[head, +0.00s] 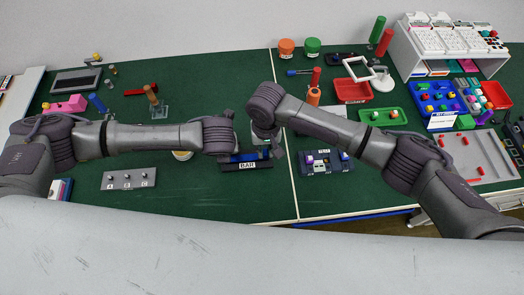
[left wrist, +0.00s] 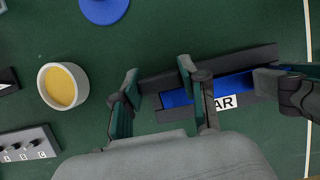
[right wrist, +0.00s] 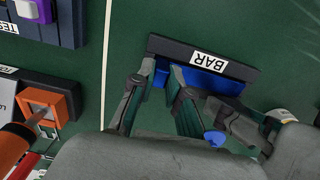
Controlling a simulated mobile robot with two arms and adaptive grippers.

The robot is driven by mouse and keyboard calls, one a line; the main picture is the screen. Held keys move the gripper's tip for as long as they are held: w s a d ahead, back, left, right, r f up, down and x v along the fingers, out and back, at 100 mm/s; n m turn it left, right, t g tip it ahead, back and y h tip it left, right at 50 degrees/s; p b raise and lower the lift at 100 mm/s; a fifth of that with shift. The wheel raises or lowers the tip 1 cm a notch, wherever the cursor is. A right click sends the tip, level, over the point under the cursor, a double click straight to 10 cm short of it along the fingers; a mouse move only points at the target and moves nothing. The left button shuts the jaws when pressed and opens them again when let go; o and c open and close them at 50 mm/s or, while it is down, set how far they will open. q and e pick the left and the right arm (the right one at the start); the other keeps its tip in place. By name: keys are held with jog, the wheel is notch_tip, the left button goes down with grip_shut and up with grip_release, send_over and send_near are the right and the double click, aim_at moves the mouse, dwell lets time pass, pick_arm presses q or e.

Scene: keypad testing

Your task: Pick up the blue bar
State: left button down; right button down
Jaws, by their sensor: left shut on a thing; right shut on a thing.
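The blue bar (head: 243,157) lies lengthwise at a black holder with a white BAR label (head: 247,165), at the middle front of the table. The bar also shows in the left wrist view (left wrist: 235,84) and in the right wrist view (right wrist: 212,84). My left gripper (left wrist: 160,92) is shut on the bar near one end. My right gripper (right wrist: 158,88) is shut on it near the other end. The arms and fingers hide part of the bar. I cannot tell whether it is raised from the holder.
A grey A-B-C panel (head: 129,179) lies left of the holder, and a dark TEST block (head: 326,161) lies right. A white cup with yellow inside (left wrist: 62,86) stands beside my left gripper. A white line (head: 287,160) runs near the holder. The green front edge is mostly clear.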

jog(key=r, duration=0.1)
jog(key=s+r, duration=0.1)
jog(key=r, duration=0.1)
jog(key=s+d, duration=0.1)
jog(key=s, duration=0.4)
jog(key=s+d, duration=0.1)
jog(key=s, duration=0.4)
jog(key=s+d, duration=0.1)
jog(key=s, duration=0.5)
jog(key=shift+d, duration=0.15)
jog(key=shift+s+r, duration=0.35)
jog(key=shift+r, duration=0.15)
notch_tip(320, 180, up, 5)
pick_arm(q)
jog(key=c, duration=0.5)
grip_release()
jog(key=shift+c, duration=0.2)
jog(key=v, duration=1.2)
